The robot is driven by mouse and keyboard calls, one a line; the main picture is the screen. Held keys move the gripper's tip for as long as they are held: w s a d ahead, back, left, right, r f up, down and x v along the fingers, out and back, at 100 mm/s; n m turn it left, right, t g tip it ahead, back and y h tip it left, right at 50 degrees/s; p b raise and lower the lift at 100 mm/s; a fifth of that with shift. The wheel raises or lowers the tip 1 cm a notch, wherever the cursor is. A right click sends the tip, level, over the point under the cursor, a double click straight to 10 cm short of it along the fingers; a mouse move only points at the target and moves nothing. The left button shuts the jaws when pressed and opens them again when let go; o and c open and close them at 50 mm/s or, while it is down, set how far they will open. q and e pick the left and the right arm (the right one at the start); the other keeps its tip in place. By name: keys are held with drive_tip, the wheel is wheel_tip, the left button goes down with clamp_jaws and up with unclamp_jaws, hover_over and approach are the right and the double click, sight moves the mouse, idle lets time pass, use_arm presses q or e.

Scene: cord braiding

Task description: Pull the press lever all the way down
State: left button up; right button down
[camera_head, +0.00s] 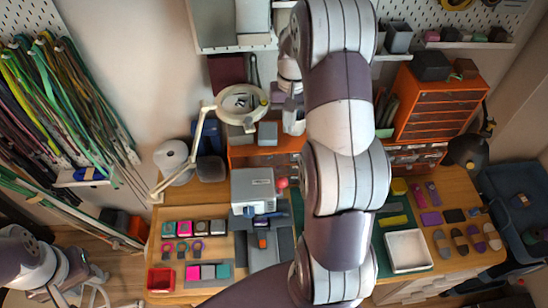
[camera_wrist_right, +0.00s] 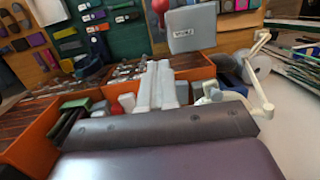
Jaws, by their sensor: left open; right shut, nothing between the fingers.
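The grey press (camera_head: 252,188) stands on the bench in the middle of the head view. Its lever ends in a red knob (camera_head: 282,183) on the press's right side, held up near the top of the body. The press (camera_wrist_right: 192,30) and the red knob (camera_wrist_right: 159,6) also show at the top of the wrist view. My right gripper (camera_head: 293,128) is shut and empty, behind the press in the head view and apart from the knob. Its pale fingers (camera_wrist_right: 158,70) lie together in the wrist view. My left gripper (camera_head: 98,287) is open and empty at the lower left, away from the bench.
My right arm covers the bench right of the press. An orange drawer cabinet (camera_head: 436,108) and a white magnifier lamp (camera_head: 242,102) stand behind. A white tray (camera_head: 408,250) lies at right; a red tray (camera_head: 160,279) is at front left. Cords hang on the left wall.

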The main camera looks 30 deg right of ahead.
use_arm(q)
wheel_tip(320, 180, down, 7)
drive_tip(key=b, duration=0.7)
use_arm(e)
drive_tip(key=s+a+f, duration=0.3)
drive_tip(key=f, duration=0.9)
drive_tip(key=shift+s+a, duration=0.15)
drive_tip(key=shift+s, duration=0.05)
use_arm(q)
drive_tip(key=shift+d, duration=0.1)
use_arm(e)
drive_tip(key=shift+w+f, duration=0.1)
